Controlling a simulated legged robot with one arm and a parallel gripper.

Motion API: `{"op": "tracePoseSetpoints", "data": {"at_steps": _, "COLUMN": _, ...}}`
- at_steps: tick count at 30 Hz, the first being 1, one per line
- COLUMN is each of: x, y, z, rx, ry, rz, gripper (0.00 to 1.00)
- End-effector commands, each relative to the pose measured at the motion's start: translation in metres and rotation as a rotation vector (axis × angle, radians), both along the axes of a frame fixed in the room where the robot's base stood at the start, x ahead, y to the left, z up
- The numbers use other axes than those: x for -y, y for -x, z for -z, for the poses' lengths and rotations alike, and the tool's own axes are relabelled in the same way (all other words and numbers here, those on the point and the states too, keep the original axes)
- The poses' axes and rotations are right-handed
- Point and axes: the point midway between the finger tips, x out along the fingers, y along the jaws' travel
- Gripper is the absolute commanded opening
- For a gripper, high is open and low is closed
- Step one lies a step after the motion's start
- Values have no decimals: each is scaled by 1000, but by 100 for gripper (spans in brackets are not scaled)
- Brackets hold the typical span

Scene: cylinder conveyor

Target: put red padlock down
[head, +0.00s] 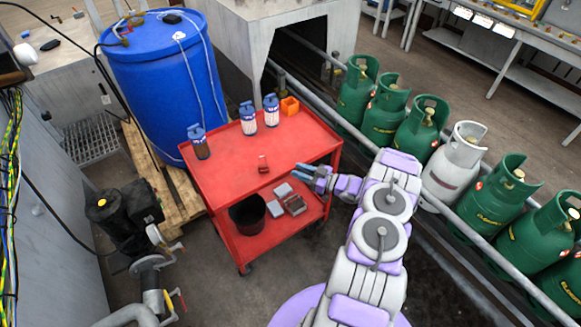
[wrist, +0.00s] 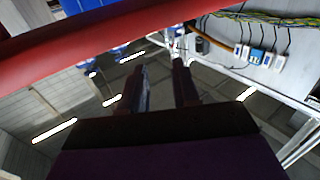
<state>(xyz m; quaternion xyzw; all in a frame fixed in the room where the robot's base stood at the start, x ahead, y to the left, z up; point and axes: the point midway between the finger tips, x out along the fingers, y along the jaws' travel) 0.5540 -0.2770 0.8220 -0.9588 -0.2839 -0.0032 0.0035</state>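The red padlock (head: 263,164) appears as a small red object on the top shelf of the red cart (head: 230,163), towards the front of that shelf. My gripper (head: 298,170) is to the right of the padlock, at the cart's right front edge, with a clear gap between them. In the wrist view my gripper (wrist: 160,80) has its two dark fingers apart with nothing between them. The padlock does not show in the wrist view. A red bar (wrist: 90,35), probably the cart's rim, crosses the upper left there.
Several bottles and an orange box (head: 289,106) stand along the cart's back edge. The lower shelf holds a black bucket (head: 248,214) and grey boxes (head: 283,198). A blue barrel (head: 165,85) stands behind left. Gas cylinders (head: 410,128) line the conveyor at right.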

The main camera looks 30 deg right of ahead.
Motion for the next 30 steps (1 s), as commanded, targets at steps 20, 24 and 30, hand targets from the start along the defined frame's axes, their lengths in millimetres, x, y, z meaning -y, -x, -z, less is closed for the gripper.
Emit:
{"op": "tracePoseSetpoints", "data": {"at_steps": 20, "x": 41, "y": -106, "z": -111, "rx": -300, "ry": 422, "rz": 330, "gripper": 31}}
{"op": "tracePoseSetpoints", "data": {"at_steps": 24, "x": 39, "y": -111, "z": -147, "rx": -394, "ry": 496, "rz": 425, "gripper": 31}}
{"op": "tracePoseSetpoints", "data": {"at_steps": 30, "x": 24, "y": -96, "z": -198, "rx": -538, "ry": 568, "rz": 546, "gripper": 31}}
